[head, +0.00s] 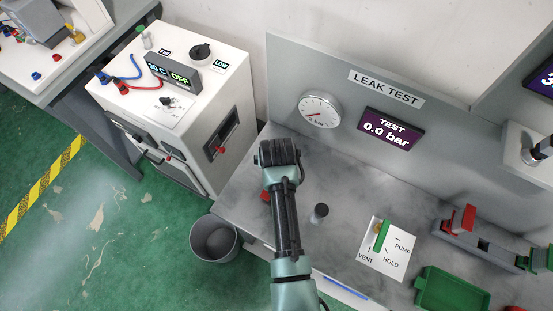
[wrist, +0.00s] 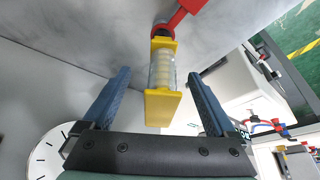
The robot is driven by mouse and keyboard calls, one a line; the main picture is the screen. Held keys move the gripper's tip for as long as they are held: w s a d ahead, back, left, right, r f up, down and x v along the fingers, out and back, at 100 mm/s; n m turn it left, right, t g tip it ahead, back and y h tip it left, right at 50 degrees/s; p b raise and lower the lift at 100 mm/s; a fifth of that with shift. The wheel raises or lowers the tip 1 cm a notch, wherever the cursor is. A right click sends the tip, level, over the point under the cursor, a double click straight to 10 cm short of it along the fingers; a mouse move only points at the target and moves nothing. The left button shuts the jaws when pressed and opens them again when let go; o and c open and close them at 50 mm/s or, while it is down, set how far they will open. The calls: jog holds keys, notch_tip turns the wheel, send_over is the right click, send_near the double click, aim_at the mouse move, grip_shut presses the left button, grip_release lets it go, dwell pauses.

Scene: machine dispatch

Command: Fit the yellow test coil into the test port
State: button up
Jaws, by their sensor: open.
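The yellow test coil (wrist: 163,101) shows in the wrist view, with yellow end pieces and a clear middle holding pale windings. Its far end is at a dark round fitting with a red collar and red lever (wrist: 185,15), which may be the test port; I cannot tell whether it is seated there. My gripper (wrist: 159,75) is open, one blue finger on each side of the coil, with visible gaps to both. In the head view my gripper (head: 278,153) is over the bench's left end, its fingers hidden. The coil is hidden there; a bit of red shows beside my arm.
The leak test panel has a gauge (head: 320,110) and a display (head: 391,130) reading 0.0 bar. A dark upright peg (head: 319,212), a valve plate with green handle (head: 385,248) and a green tray (head: 452,290) are on the bench. A grey bin (head: 214,242) stands left.

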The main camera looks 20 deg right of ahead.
jog(key=shift+r, duration=0.1)
jog(key=shift+r+p, duration=2.95)
jog(key=shift+p, duration=0.05)
